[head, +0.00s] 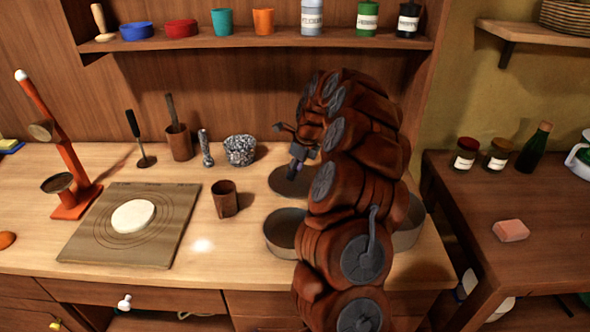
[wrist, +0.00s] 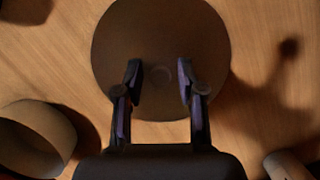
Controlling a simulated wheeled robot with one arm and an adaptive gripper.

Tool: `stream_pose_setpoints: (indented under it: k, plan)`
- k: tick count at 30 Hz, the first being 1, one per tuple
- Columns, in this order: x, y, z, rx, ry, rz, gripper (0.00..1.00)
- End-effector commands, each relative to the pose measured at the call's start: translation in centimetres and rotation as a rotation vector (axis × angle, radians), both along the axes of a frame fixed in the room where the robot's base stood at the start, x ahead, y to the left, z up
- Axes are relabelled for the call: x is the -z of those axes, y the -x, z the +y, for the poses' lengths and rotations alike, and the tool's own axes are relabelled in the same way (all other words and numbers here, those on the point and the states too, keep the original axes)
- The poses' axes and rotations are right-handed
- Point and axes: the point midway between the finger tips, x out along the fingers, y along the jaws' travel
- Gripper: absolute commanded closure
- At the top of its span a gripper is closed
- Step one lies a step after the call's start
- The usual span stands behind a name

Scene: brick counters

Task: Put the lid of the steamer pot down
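A flat, dark brown round disc that looks like the steamer pot's lid (head: 285,184) lies on the counter behind the open round pot (head: 282,240). In the wrist view the lid (wrist: 160,30) shows a small round mark or knob at its centre. My gripper (head: 292,174) is just above the lid. In the wrist view my gripper (wrist: 159,72) has its fingers apart, one on each side of that centre, with a clear gap to it. My arm hides part of the lid and the counter behind it. A round open vessel (wrist: 35,135) shows at lower left in the wrist view.
Another round pot wall (head: 408,225) shows right of my arm. A brown cup (head: 225,199), a speckled mortar (head: 240,151) and a board with a white disc (head: 110,235) stand to the left. A shelf (head: 270,42) runs above. Counter between board and cup is clear.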

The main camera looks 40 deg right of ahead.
Motion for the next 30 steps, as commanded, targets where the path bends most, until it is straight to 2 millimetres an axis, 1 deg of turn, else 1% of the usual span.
stream_pose_setpoints:
  k: [9,14,17,24,30]
  plan:
    - [-0.1,0.0,0.0,0.0,0.0,0.0,0.54]
    - [-0.9,0.2,-0.1,0.0,0.0,0.0,0.54]
    - [-2.2,0.5,-0.3,0.001,0.002,-0.003,0.54]
    - [-6.7,1.6,-0.9,0.002,0.002,-0.003,0.54]
    - [-9.9,2.4,-1.2,0.001,0.003,-0.003,0.54]
